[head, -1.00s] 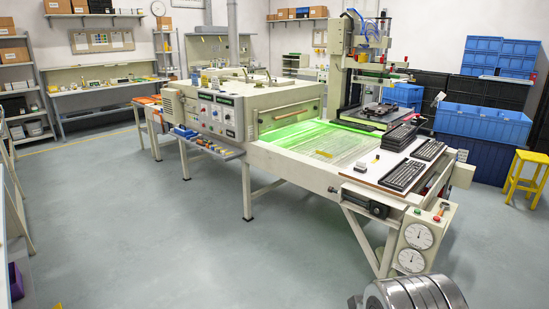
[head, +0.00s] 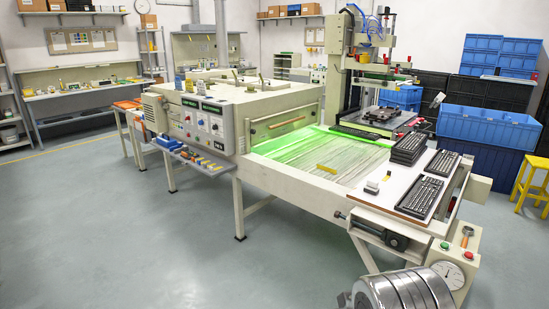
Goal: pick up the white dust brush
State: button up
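A small whitish block-like thing (head: 371,187) lies near the left edge of the white work board at the machine's near end. It may be the white dust brush, but it is too small to tell. A small yellowish piece (head: 386,176) lies just behind it. My gripper is not in view; only a silver ribbed part of my arm shows at the bottom right, well in front of the board.
The board joins a green-lit conveyor bed (head: 322,158) holding a yellow piece (head: 327,169). A yellow stool (head: 531,185) stands right. Floor at the left is clear.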

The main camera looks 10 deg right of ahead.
aim_at(372, 188)
jog(key=z, duration=0.15)
jog(key=i, duration=1.95)
jog(key=z, duration=0.25)
jog(key=i, duration=1.4)
jog(key=z, duration=0.25)
